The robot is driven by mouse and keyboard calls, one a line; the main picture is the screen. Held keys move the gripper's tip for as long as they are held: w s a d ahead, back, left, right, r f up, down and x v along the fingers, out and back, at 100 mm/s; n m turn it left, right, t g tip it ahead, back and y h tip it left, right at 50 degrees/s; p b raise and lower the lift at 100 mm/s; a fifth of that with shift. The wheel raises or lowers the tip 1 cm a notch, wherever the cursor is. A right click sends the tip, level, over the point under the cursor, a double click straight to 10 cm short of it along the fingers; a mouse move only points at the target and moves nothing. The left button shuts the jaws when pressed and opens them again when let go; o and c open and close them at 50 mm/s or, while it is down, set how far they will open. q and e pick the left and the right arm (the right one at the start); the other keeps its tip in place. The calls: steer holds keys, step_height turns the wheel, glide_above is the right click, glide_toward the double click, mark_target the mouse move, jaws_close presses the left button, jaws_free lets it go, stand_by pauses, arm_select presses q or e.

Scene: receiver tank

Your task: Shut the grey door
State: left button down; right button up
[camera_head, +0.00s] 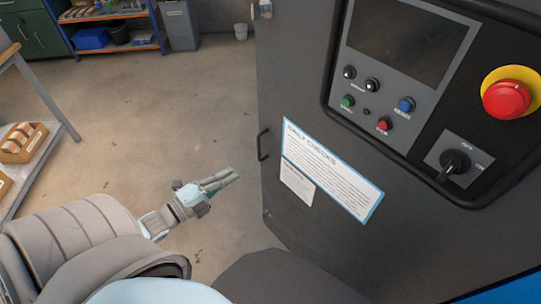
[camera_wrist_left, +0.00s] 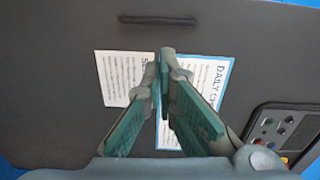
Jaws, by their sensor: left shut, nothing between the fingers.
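The grey door (camera_head: 285,225) fills the right half of the head view, with its free edge toward the left. It carries a dark bar handle (camera_head: 262,145) near that edge. I cannot tell how far it stands open. My left gripper (camera_head: 234,175) is shut and empty, to the left of the door edge and a little below the handle in the picture. In the left wrist view its fingertips (camera_wrist_left: 167,52) point at the door face (camera_wrist_left: 60,90), with the handle (camera_wrist_left: 157,19) beyond them. Contact with the door does not show. My right gripper is out of view.
The door bears a checks sheet (camera_head: 330,165) and a control panel with a red emergency button (camera_head: 507,99). At the left stands a bench with cardboard boxes (camera_head: 22,142). The floor between is clear.

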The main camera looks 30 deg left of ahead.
arm_select(q)
steer(key=w+d+r+m, duration=0.1)
steer(key=w+r, duration=0.1)
steer(key=b, duration=0.5)
glide_toward(277, 145)
steer(key=a+x, duration=0.1)
steer(key=x, duration=0.2)
steer(key=w, duration=0.1)
steer(key=w+d, duration=0.1)
steer(key=w+p, duration=0.1)
steer(key=shift+d+r, duration=0.1)
steer(key=shift+d, duration=0.2)
steer(key=shift+w+d, duration=0.1)
steer(key=shift+w, duration=0.3)
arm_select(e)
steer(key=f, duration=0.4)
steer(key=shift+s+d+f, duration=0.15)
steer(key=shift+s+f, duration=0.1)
